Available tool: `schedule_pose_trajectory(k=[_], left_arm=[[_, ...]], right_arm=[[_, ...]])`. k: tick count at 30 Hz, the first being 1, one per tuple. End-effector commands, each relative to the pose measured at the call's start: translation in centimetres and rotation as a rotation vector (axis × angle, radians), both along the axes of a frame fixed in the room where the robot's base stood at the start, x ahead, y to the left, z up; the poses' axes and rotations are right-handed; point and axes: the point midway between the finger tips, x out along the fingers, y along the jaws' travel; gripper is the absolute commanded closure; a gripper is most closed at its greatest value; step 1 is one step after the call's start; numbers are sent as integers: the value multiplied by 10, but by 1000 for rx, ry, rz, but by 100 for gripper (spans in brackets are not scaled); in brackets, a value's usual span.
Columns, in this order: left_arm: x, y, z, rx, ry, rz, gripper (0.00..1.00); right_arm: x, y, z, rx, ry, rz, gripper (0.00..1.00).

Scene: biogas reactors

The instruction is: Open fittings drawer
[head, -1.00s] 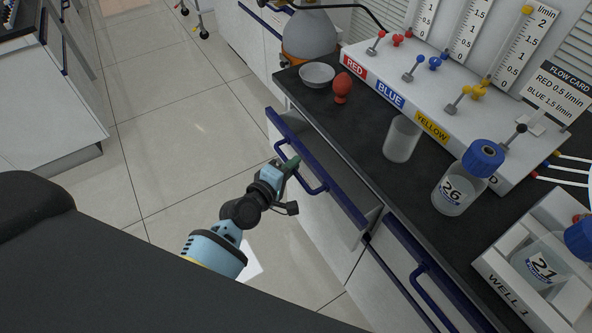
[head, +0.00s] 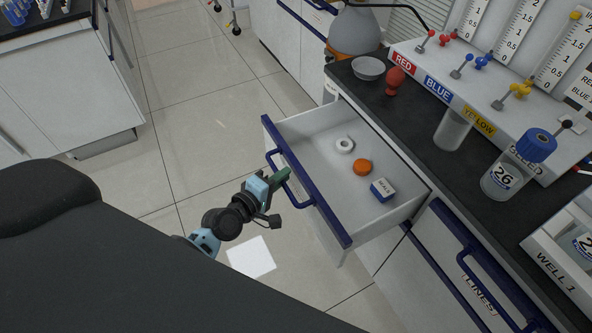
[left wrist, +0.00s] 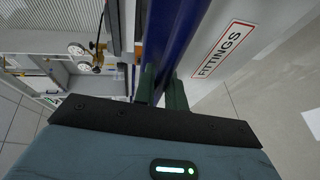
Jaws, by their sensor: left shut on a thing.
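The fittings drawer (head: 344,195) is pulled out well from the cabinet below the black counter. It has a dark blue front edge and a blue bar handle (head: 292,198). My left gripper (head: 283,178) is shut on the handle in the head view. In the left wrist view, the green fingers of my left gripper (left wrist: 162,90) are at the blue bar, beside the FITTINGS label (left wrist: 222,49). Inside the drawer lie a white ring (head: 344,145), an orange round piece (head: 362,167) and a small SEALS box (head: 383,189). My right gripper is not in view.
On the counter (head: 432,165) stand a grey bowl (head: 368,68), a red knob-shaped object (head: 394,80), a clear cup (head: 453,129) and bottle 26 (head: 510,172). The LINES drawer (head: 465,265) beside it is shut. Tiled floor (head: 200,130) is open to the left.

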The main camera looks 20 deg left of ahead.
Motion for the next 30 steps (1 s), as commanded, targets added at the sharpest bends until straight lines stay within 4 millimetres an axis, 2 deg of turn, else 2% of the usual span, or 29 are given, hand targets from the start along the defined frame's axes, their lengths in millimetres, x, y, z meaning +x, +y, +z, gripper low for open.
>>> schedule_pose_trajectory(k=[3,9,15,26,27,30], left_arm=[[-19,15,-1,3,1,-1,100],[-39,30,-1,2,0,-1,100],[-47,37,0,0,-1,0,100],[-48,38,1,-1,-3,2,100],[-48,38,1,-1,-3,2,86],[-48,38,1,-1,-2,2,73]], right_arm=[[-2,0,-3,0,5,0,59],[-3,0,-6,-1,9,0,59],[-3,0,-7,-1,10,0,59],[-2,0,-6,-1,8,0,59],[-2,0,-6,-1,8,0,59],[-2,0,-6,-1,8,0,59]])
